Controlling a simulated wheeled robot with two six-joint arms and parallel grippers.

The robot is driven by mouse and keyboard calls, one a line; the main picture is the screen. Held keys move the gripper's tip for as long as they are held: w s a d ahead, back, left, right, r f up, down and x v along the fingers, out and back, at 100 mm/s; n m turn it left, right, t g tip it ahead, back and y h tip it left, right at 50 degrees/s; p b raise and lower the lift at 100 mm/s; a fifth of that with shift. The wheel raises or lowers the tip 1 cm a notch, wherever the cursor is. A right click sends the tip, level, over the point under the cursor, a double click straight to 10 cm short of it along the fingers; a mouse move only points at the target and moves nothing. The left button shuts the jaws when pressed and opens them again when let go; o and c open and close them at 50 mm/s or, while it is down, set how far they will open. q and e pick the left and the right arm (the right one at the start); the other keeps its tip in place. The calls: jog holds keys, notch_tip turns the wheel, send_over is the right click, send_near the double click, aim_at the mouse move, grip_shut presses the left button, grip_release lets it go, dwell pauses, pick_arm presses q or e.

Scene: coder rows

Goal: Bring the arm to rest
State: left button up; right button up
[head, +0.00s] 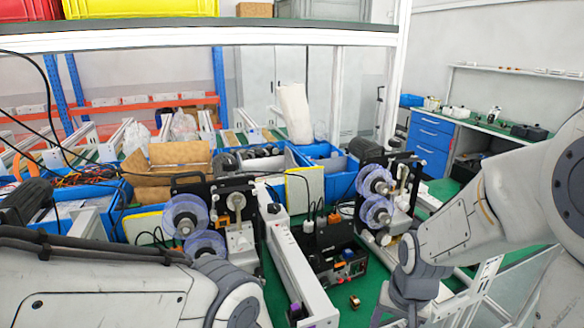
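My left arm (110,285) comes in from the lower left and its wrist joint (238,300) reaches the bottom edge. The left gripper is below the frame and does not show. My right arm (490,215) comes in from the right and bends down at its wrist. The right gripper (400,312) points downward near the bottom edge, over the right side of the green bench. Its fingertips are cut off by the frame, so whether it is open or holds anything does not show.
Two machines with clear spools (186,215) (376,212) stand on the green bench (345,300). A long white rail (297,265) and a black power box (338,262) lie between the arms. Blue bins (325,160) sit behind. A small copper-coloured part (354,301) lies on bare green.

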jog(key=s+a+r+n, duration=0.3)
jog(key=s+a+n, duration=0.2)
jog(key=s+a, duration=0.2)
jog(key=s+a+r+n+g, duration=0.1)
jog(key=s+a+r+n, duration=0.2)
jog(key=s+a+n, duration=0.3)
jog(key=s+a, duration=0.1)
jog(key=s, duration=0.1)
jog(key=shift+s+n+g+y, duration=0.3)
jog(key=shift+y, duration=0.1)
jog(key=shift+a, duration=0.1)
